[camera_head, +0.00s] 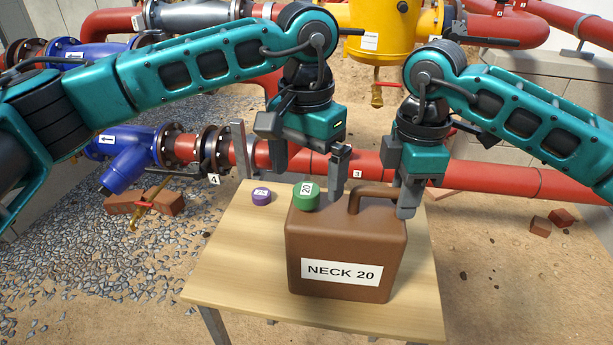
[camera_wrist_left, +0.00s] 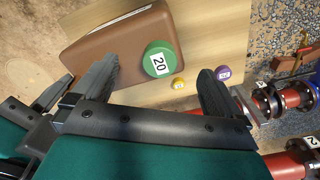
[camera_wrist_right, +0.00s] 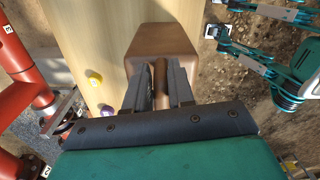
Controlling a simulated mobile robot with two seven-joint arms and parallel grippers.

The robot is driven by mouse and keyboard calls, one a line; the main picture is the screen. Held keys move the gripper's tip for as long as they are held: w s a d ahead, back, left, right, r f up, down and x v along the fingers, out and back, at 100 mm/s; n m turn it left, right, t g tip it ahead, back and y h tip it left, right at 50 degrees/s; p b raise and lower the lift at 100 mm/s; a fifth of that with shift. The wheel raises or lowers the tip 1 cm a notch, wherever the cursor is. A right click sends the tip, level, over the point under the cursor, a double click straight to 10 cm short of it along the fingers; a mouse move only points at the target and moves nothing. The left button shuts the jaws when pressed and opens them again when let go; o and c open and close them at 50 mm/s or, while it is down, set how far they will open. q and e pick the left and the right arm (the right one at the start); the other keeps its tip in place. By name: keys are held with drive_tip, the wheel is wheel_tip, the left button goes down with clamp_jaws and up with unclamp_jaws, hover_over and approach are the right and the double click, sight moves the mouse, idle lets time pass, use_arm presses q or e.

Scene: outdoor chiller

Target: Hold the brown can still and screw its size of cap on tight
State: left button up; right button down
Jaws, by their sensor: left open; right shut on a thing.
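The brown can (camera_head: 345,245) stands upright on the table, with a "NECK 20" label on its front. A green cap (camera_head: 306,196) marked 20 sits at the can's top left, where the neck is; the neck itself is hidden, and I cannot tell how tight the cap is. My right gripper (camera_wrist_right: 160,85) is shut on the can's handle (camera_wrist_right: 160,78).
A purple cap (camera_head: 261,197) lies on the wooden table (camera_head: 225,260) left of the can. A small yellow cap (camera_wrist_right: 95,78) also lies there, hidden in the head view. Red pipes (camera_head: 480,180) run behind the table. The table's front left is clear.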

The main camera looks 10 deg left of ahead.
use_arm(q)
wheel_tip(320, 180, up, 8)
drive_tip(key=shift+r, duration=0.2)
idle(0.9)
wheel_tip(320, 180, up, 12)
hover_over(307, 189)
idle(0.7)
idle(0.4)
use_arm(e)
drive_tip(key=c, duration=0.9)
unclamp_jaws()
